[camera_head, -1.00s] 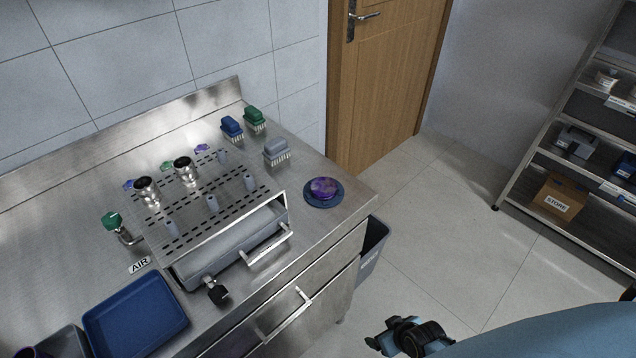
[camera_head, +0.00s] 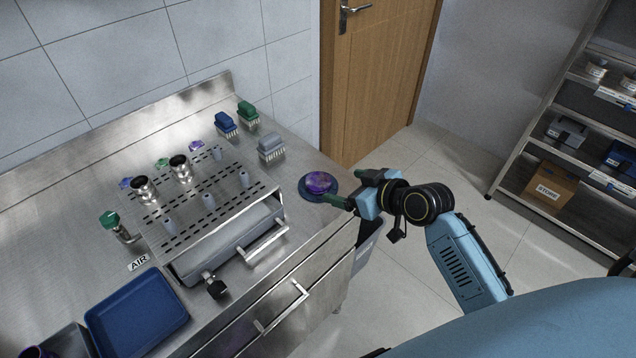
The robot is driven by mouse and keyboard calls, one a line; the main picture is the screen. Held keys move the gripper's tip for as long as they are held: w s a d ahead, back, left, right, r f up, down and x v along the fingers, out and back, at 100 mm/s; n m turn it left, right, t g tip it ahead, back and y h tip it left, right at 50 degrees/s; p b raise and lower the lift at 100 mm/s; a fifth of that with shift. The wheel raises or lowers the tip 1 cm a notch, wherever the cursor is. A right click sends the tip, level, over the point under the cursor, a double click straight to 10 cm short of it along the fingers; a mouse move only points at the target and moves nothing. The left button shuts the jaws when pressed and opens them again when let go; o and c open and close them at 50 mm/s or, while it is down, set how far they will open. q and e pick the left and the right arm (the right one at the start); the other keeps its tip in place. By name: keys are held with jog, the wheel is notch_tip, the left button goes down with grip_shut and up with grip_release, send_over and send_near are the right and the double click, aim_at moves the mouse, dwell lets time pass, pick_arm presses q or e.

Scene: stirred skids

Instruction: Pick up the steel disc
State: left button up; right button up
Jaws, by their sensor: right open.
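A round, shiny disc with purple patches (camera_head: 318,183) lies on a dark blue round pad (camera_head: 304,193) near the right end of the steel counter; I take it for the steel disc. My right gripper (camera_head: 329,190) is open at the right edge of the pad, its green-tipped fingers reaching left toward the disc. I cannot tell whether the fingers touch it. Nothing is held between them. My left gripper is not in view.
A slotted steel rack (camera_head: 205,208) with pegs and knobs stands left of the disc. A blue tray (camera_head: 137,312) sits front left. Drawer handles project from the counter front.

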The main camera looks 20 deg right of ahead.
aim_at(320, 181)
jog(key=x, duration=0.8)
jog(key=shift+s+a, duration=0.15)
jog(key=shift+a, duration=0.15)
jog(key=c, duration=1.2)
